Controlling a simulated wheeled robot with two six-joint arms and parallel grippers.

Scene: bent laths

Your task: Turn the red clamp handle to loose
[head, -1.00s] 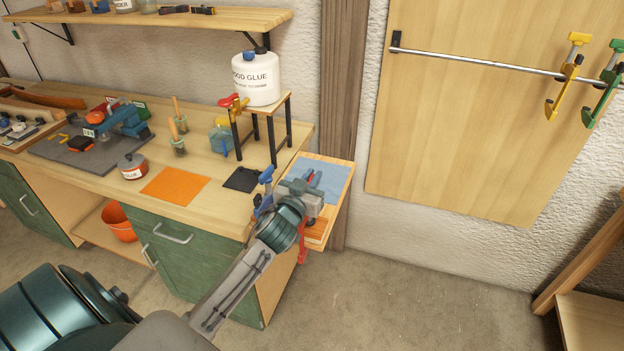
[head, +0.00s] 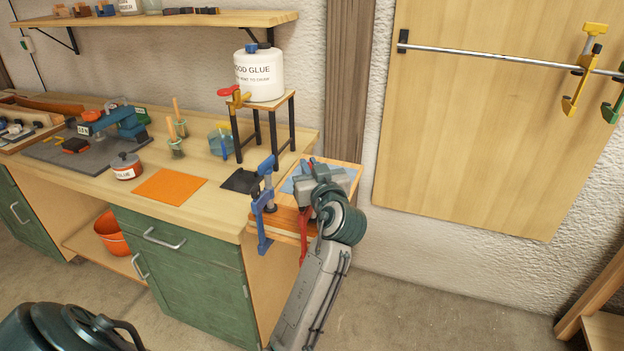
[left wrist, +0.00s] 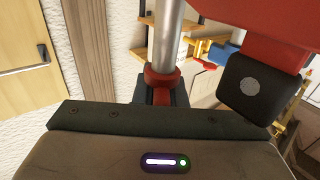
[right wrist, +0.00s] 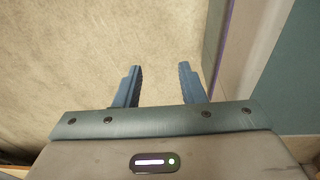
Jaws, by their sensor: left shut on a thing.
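The red clamp (head: 305,243) is on the board at the bench's right end, largely hidden in the head view behind my left gripper (head: 318,192). In the left wrist view, a red jaw (left wrist: 235,18) with a black pad (left wrist: 258,88) and a steel rod (left wrist: 168,35) loom close. My left gripper is shut on the red handle (left wrist: 162,77) at the rod's near end. My right gripper (right wrist: 160,72) is open and empty above the floor, seen only in the right wrist view.
A blue clamp (head: 264,205) stands just left of my left gripper on the same board (head: 285,222). A glue jug (head: 259,74) sits on a small stand behind. Green cabinets (head: 180,262) are below.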

